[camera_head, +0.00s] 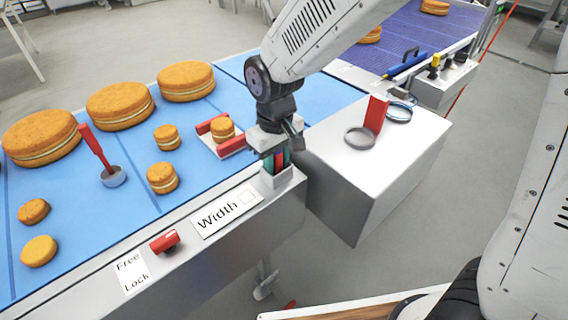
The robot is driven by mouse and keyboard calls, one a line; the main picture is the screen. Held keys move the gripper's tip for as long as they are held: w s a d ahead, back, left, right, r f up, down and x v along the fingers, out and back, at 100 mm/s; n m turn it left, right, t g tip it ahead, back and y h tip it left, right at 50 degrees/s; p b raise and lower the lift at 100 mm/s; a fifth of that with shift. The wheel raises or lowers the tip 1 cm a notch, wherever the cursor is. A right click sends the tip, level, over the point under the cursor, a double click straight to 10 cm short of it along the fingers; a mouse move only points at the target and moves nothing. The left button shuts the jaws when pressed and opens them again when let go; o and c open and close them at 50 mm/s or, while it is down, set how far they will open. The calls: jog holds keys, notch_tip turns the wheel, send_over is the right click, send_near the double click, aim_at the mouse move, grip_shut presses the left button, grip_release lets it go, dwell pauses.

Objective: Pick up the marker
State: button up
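My gripper (277,152) points down over a small pale holder (277,179) at the corner of the blue conveyor's front rail. Slim upright items in red and teal, which look like markers (279,160), stand in the holder between or just below my fingers. The fingers and wrist hide their tops. I cannot tell whether the fingers touch a marker or how far apart they are.
The blue conveyor (75,235) carries several filled rounds, a red-handled tool (97,150) and a red-and-white fixture (228,148) close left of my gripper. A white box (375,170) at right bears a red block (376,113) and metal rings (360,138). A red knob (165,241) sits on the rail.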

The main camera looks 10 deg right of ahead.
grip_shut()
jog(key=shift+r, duration=0.1)
